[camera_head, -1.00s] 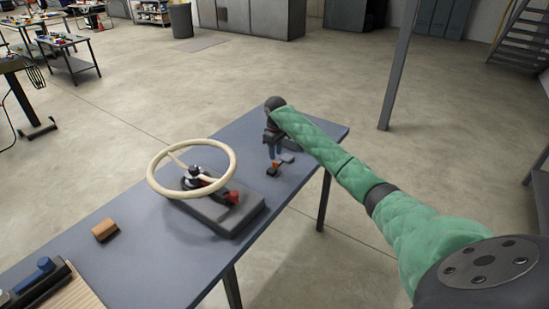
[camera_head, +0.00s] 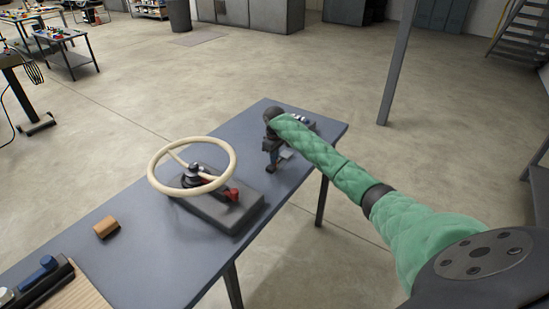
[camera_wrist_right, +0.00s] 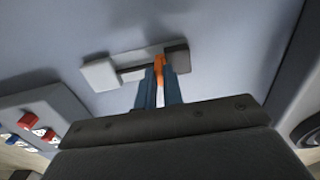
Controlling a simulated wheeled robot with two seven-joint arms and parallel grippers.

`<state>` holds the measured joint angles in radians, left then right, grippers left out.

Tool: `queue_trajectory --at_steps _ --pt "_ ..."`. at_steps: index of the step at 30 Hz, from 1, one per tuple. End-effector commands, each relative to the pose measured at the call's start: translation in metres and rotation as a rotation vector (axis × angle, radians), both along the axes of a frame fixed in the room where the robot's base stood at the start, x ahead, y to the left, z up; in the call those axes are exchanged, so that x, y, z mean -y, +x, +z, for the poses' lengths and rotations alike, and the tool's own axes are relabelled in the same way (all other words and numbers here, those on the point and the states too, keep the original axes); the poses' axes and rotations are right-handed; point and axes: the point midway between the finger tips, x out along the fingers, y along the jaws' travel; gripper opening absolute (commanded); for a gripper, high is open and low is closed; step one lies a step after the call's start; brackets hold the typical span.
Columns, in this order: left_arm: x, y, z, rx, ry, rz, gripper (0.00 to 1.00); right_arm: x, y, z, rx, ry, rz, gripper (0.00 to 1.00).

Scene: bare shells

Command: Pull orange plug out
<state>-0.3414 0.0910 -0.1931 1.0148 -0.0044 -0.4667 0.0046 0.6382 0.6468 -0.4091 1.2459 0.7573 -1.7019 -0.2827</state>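The orange plug (camera_wrist_right: 159,66) shows in the right wrist view between the blue fingertips of my right gripper (camera_wrist_right: 160,78). It fills the narrow gap between them, and both fingertips appear to touch it. It sits at a low grey fixture (camera_wrist_right: 101,75) with a dark bar and a dark end block (camera_wrist_right: 178,58). In the head view my right gripper (camera_head: 272,150) is low over the far right part of the table, and the plug is hidden behind it. A light grey part of the fixture (camera_head: 286,153) shows beside the fingers. My left gripper is not in view.
A cream steering wheel (camera_head: 151,183) on a dark base (camera_head: 228,213) stands left of my right gripper on the blue-grey table (camera_head: 160,255). A brown block (camera_head: 106,227) lies farther left. A small box with red and blue parts (camera_wrist_right: 38,125) shows at the wrist view's left.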

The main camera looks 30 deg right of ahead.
Motion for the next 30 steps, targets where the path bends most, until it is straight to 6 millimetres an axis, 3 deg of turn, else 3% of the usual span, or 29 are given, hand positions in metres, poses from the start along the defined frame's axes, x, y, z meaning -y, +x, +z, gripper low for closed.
queue_trajectory --at_steps 5,13,21,22,24,30 --pt "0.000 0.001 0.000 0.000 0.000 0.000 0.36 0.002 0.001 0.000 0.000 0.000 -0.001 0.00" --pt "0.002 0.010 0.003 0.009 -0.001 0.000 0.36 0.031 0.013 0.000 0.000 -0.001 -0.002 0.00" --pt "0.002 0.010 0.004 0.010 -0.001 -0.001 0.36 0.034 0.014 0.002 0.003 -0.002 -0.002 0.00" --pt "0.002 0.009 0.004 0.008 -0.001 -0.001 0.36 0.034 0.014 0.002 0.003 -0.003 -0.002 0.15" --pt "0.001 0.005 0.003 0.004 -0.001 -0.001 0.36 0.034 0.014 0.002 0.003 -0.002 -0.002 0.29" --pt "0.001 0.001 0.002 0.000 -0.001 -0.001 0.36 0.032 0.014 0.001 0.002 -0.001 -0.001 0.31"
